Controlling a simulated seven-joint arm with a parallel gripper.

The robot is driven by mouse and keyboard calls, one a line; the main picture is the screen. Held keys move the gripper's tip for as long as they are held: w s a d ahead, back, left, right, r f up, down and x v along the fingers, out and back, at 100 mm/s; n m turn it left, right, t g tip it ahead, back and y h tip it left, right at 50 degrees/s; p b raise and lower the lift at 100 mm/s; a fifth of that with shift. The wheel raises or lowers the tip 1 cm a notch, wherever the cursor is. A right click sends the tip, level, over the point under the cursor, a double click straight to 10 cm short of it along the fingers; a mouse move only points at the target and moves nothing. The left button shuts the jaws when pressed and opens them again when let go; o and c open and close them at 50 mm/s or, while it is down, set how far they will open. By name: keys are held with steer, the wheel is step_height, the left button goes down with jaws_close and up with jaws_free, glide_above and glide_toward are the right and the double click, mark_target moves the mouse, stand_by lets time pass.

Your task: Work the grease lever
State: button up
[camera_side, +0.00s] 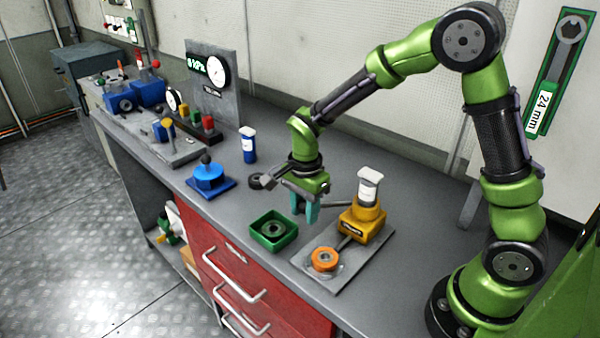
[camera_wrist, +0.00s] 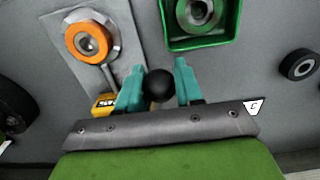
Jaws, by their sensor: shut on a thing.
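The yellow grease pump (camera_side: 362,222) stands on a grey plate, with a clear, white-labelled reservoir (camera_side: 369,188) on top. Its grease lever (camera_side: 338,205) is a thin rod reaching left from the pump to my gripper (camera_side: 305,212). In the wrist view the lever's round black knob (camera_wrist: 159,86) sits between the teal fingers of my gripper (camera_wrist: 159,70), which is shut on it. The side view hides the knob behind the fingers. An orange ring fitting (camera_side: 323,260) is on the same plate; it also shows in the wrist view (camera_wrist: 88,42).
A green tray (camera_side: 262,240) holding a dark ring sits left of the plate. A blue base with a black knob (camera_side: 209,178) and a blue bottle (camera_side: 248,145) stand farther left. A dark ring (camera_side: 256,181) lies near my gripper. Bare bench shows between them.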

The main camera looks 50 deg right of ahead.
steer(key=shift+d+r, duration=0.5)
steer(key=shift+r, duration=0.7)
steer(key=shift+d+r, duration=0.5)
steer(key=shift+r, duration=0.35)
steer(key=shift+a, duration=0.1)
